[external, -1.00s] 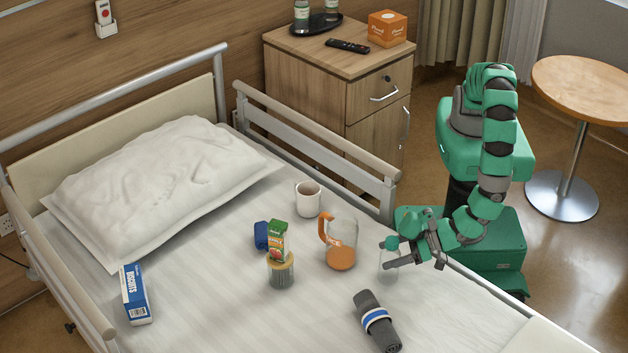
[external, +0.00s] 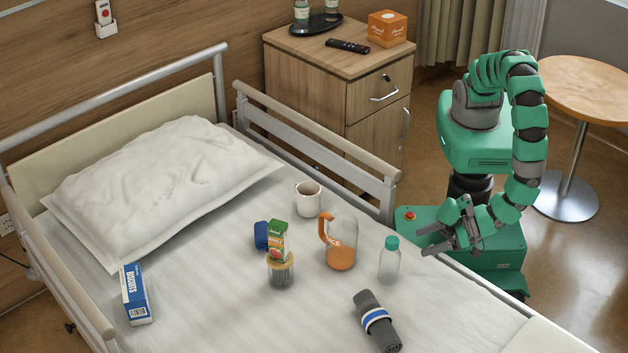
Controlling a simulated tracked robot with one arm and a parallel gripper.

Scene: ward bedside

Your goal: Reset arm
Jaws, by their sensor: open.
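My gripper (external: 426,241) is open and empty. It is at the right edge of the bed, over my own green base, with its fingers pointing left. A clear bottle with a teal cap (external: 390,262) stands upright on the bed, to the left of my gripper and apart from it. My green and grey arm arches up and folds back down over the base.
On the bed (external: 455,310) are an orange-handled jug (external: 341,243), a mug (external: 308,199), a ribbed jar (external: 281,270) with a juice carton (external: 278,240), a blue item (external: 261,235), a biscuit box (external: 136,293) and a dark cylinder (external: 377,321). A round table (external: 575,88) stands behind.

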